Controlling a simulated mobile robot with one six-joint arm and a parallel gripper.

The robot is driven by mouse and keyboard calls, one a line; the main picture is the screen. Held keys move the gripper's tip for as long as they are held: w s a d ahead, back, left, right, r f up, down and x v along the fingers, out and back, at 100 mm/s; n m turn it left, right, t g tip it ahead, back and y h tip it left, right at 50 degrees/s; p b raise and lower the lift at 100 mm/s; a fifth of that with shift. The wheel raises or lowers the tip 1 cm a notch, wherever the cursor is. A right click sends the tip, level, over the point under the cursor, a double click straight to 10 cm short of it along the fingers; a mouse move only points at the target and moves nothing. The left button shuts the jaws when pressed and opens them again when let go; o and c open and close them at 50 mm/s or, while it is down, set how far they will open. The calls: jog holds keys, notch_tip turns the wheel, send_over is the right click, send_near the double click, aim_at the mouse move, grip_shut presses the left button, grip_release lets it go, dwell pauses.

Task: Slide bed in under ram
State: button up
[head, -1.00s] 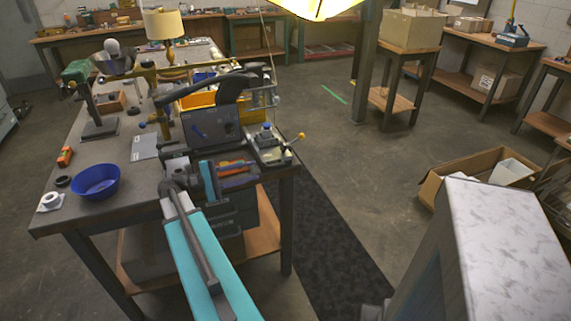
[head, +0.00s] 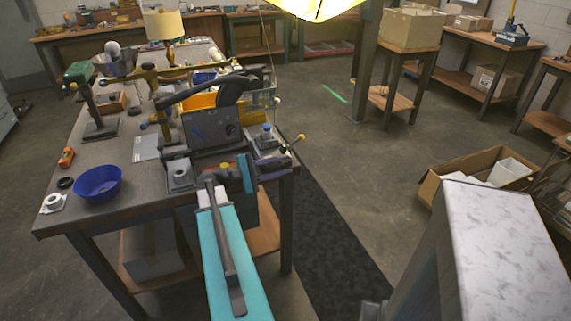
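My teal arm reaches up to the near edge of the workbench (head: 130,205). My gripper (head: 249,172), with a blue part, is at the bench's front right; its fingertips are too small and hidden to make out. A dark press-like machine (head: 210,127) with a curved black lever stands just behind it. I cannot pick out its ram. A small pale plate with a blue-topped piece (head: 266,137) and a yellow-knobbed handle (head: 300,138) sit at its right, close to my gripper; this may be the bed. A grey block with a pale round top (head: 180,173) stands left of my gripper.
A blue bowl (head: 98,184), a white ring piece (head: 53,203) and an orange tool (head: 66,157) lie on the bench's left. A green-headed stand (head: 79,72) and a lamp (head: 164,26) stand farther back. A cardboard box (head: 455,178) is on the floor at right.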

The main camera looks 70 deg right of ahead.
aim_at(271, 152)
jog(key=shift+s+d, duration=0.45)
jog(key=shift+s, duration=0.15)
grip_shut()
jog(key=shift+w+d+f, duration=0.15)
jog(key=shift+w+d, duration=1.2)
jog(key=shift+d, duration=0.25)
grip_release()
jog(key=shift+w, duration=0.1)
